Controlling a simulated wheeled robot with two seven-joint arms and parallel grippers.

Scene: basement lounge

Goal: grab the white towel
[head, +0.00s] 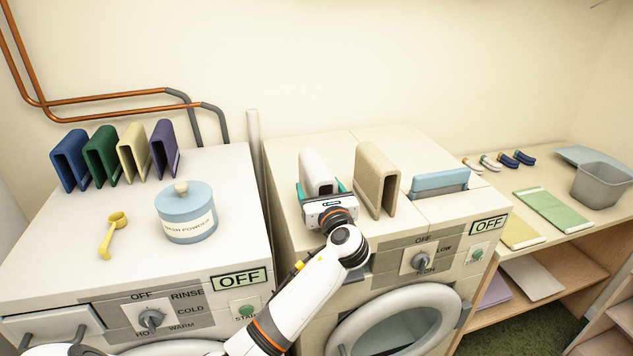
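The white towel (316,166) stands folded upright on the top of the right-hand machine (290,150), left of a beige towel (377,172). My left gripper (322,188) is right in front of the white towel, with its teal fingers spread, one to each side of the towel's near end. The gripper body hides the lower front of the towel. I see no clear grip on the towel; whether a finger touches it is hard to tell. My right gripper is not in view.
On the left machine (60,245) stand several folded towels (103,154), a blue powder jar (186,212) and a yellow scoop (113,234). A shelf with a grey bin (600,184) is at right.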

